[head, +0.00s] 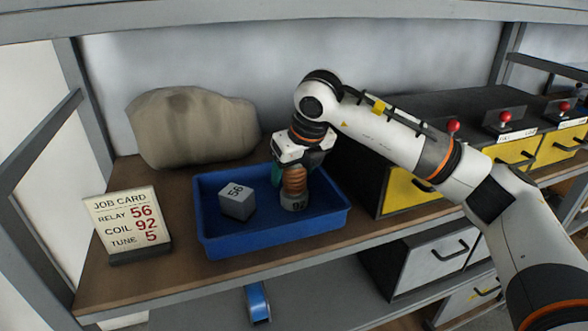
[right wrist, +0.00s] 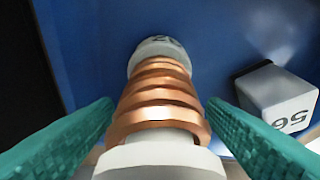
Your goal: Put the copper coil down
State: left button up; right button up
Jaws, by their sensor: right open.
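The copper coil (head: 295,181) stands upright in the blue tray (head: 272,246), towards its right side. Its grey base bears the number 92. In the right wrist view the copper windings (right wrist: 158,95) show between two green fingers, with a gap on each side. My right gripper (head: 291,172) is open around the coil from above and points down into the tray. The right gripper's fingers also show in the right wrist view (right wrist: 160,125). My left gripper is not in view.
A grey block marked 56 (head: 237,201) sits in the tray, left of the coil. A job card (head: 127,222) reading relay 56, coil 92, tune 5 stands left of the tray. A beige sack-like lump (head: 192,128) lies behind. Yellow-fronted drawers (head: 405,190) stand to the right.

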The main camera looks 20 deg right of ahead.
aim_at(302, 198)
jog(key=v, duration=0.7)
jog(key=shift+r, duration=0.35)
jog(key=shift+s, duration=0.1)
